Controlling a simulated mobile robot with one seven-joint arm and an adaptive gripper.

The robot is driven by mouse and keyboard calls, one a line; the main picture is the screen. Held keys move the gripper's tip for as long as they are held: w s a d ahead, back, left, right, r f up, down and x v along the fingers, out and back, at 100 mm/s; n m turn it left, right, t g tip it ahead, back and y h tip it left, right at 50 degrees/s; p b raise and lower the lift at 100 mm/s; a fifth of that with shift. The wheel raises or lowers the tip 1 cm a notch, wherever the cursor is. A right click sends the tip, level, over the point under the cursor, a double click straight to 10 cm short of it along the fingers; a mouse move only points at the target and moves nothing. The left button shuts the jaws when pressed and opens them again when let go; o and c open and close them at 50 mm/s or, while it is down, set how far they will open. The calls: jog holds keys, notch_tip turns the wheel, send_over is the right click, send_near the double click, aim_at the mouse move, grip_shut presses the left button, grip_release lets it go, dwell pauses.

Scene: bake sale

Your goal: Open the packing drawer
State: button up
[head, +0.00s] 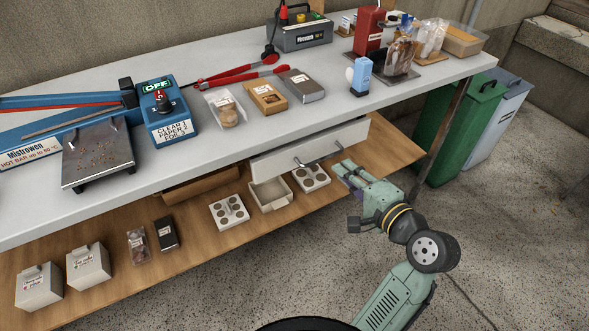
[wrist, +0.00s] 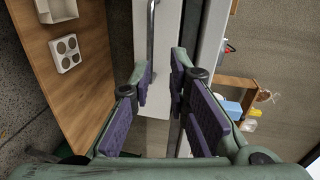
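The packing drawer (head: 312,148) has a pale front just under the worktop's front edge. I cannot tell whether it stands slightly open. Its metal bar handle (head: 318,155) runs along the front and also shows in the wrist view (wrist: 151,38). My gripper (head: 344,172) is at the handle's right end, just below and in front of it. In the wrist view my gripper (wrist: 160,73) is open, with purple pads apart. The near end of the handle reaches toward the gap between the fingertips, nearer the left finger. Contact is not clear, and nothing is gripped.
The worktop (head: 225,170) holds a blue sealer (head: 166,112), bags, boxes and a red machine (head: 369,30). The wooden lower shelf (head: 190,260) holds a white tray (head: 270,195), muffin-style trays and boxes. Green (head: 465,125) and grey bins stand at right. The floor in front is clear.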

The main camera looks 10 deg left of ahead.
aim_at(322, 158)
jog(key=x, duration=0.3)
jog(key=f+x, duration=0.1)
jog(key=x, duration=0.2)
jog(key=p+x, duration=0.1)
jog(key=x, duration=0.3)
jog(key=shift+s+f, duration=0.15)
jog(key=shift+s, duration=0.1)
grip_shut()
dwell(0.4)
